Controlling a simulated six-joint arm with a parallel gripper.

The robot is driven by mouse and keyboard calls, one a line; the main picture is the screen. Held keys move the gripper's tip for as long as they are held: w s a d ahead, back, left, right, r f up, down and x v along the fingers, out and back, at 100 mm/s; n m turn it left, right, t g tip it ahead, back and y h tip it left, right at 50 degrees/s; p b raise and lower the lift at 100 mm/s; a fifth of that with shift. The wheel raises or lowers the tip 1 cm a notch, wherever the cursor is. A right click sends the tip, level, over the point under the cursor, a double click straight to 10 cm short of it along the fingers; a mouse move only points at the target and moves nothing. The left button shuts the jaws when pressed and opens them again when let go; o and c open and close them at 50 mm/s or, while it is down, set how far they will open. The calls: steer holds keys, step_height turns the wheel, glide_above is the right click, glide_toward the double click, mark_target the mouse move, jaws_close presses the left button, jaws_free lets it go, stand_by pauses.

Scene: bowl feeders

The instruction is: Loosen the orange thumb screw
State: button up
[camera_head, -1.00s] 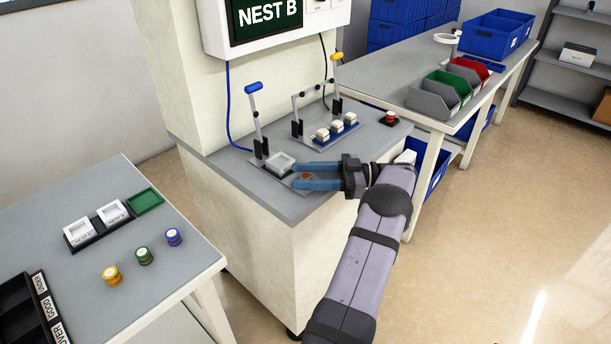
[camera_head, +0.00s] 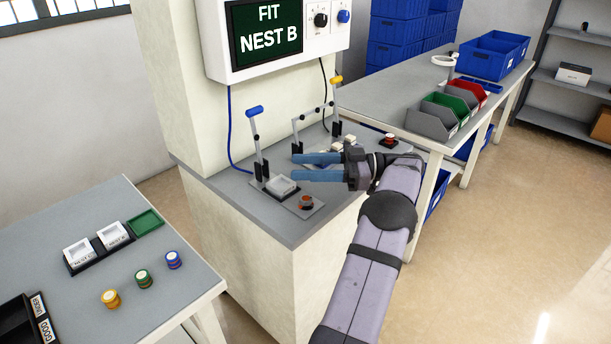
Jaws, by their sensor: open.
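The orange thumb screw (camera_head: 306,202) stands on a small grey plate at the front of the grey-topped cabinet, just right of a light grey nest (camera_head: 282,186). My gripper (camera_head: 297,168) has blue fingers and points left, open and empty. In the picture it lies above the thumb screw, with its fingers apart from it. The whole screw top shows. How far the screw is turned in cannot be told.
A blue-handled lever (camera_head: 256,138) stands behind the nest, close to my fingertips. A yellow-handled lever (camera_head: 336,100) and white blocks partly hidden by my gripper are behind. A screen (camera_head: 266,28) reads "FIT NEST B". A red button (camera_head: 389,140) is right.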

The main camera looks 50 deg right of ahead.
mark_target(306, 198)
steer(key=shift+r, duration=0.1)
steer(key=s+d+m+t+h+b, duration=0.2)
steer(key=s+d+m, duration=0.15)
steer(key=s, duration=0.35)
steer(key=f+h, duration=0.1)
steer(key=f, duration=0.2)
steer(key=a+f+m+t+h, duration=0.1)
steer(key=f, duration=0.2)
steer(key=f+m+h, duration=0.1)
steer(key=f, duration=0.2)
steer(key=shift+a+f+t, duration=0.25)
steer(key=shift+t, duration=0.05)
steer(key=shift+w+d+f+n+h, duration=0.1)
steer(key=shift+d+f+n+h, duration=0.2)
steer(key=shift+n+h, duration=0.25)
steer(key=shift+w, duration=0.1)
steer(key=shift+x, duration=3.55)
steer(key=shift+r, duration=0.1)
